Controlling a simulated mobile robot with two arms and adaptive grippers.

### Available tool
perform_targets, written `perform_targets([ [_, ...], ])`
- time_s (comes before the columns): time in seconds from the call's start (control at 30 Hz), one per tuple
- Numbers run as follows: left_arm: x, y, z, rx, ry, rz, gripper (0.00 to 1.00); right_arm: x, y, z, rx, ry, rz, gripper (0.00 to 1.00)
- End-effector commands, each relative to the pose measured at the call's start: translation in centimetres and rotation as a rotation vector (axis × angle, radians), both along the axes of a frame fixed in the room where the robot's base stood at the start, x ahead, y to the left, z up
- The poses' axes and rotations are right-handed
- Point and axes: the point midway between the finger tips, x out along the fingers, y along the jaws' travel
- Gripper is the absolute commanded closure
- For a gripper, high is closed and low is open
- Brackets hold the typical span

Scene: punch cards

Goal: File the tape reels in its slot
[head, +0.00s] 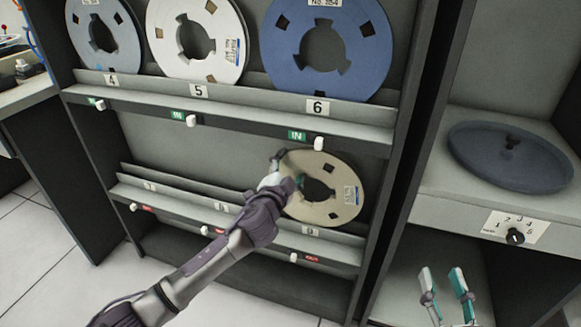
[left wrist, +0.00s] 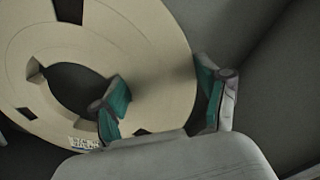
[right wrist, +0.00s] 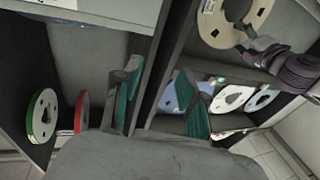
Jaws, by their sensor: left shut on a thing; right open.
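A beige tape reel (head: 335,165) stands nearly upright at the right end of the lower rack shelf, behind the lip above label 9 (head: 311,231). My left gripper (head: 287,172) is shut on the reel's left side. In the left wrist view the reel (left wrist: 120,45) fills the left, one finger in its centre opening and one beyond its rim. Whether the reel's bottom edge rests in the slot is hidden. The reel also shows at the top of the right wrist view (right wrist: 212,25). My right gripper (head: 441,280) is open and empty, low at the right.
Blue and white reels stand in slots 4, 5 (head: 224,70) and 6 (head: 372,60), with green IN signs below. Slots 7 and 8 look empty; red signs show along the lower shelf. A dark round case (head: 510,170) lies on the right shelf above a dial (head: 515,237).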

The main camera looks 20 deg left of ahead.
Motion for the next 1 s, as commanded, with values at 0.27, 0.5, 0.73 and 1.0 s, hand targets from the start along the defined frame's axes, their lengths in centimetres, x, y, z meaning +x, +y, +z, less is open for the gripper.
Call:
perform_targets([
  [0.27,0.0,0.0,0.1,-0.003,-0.006,-0.001,0.96,-0.1,0.0,0.7,0.011,-0.041,0.001,0.58],
  [0.5,0.0,0.0,-0.1,-0.002,-0.006,-0.001,0.96,-0.2,0.1,1.2,0.019,-0.072,0.004,0.58],
  [0.73,0.0,0.0,-0.3,-0.003,-0.006,-0.001,0.96,-0.2,0.2,1.8,0.026,-0.103,0.006,0.58],
  [1.0,0.0,0.0,-0.5,-0.003,-0.006,-0.001,0.96,-0.2,0.3,2.3,0.036,-0.138,0.008,0.58],
])
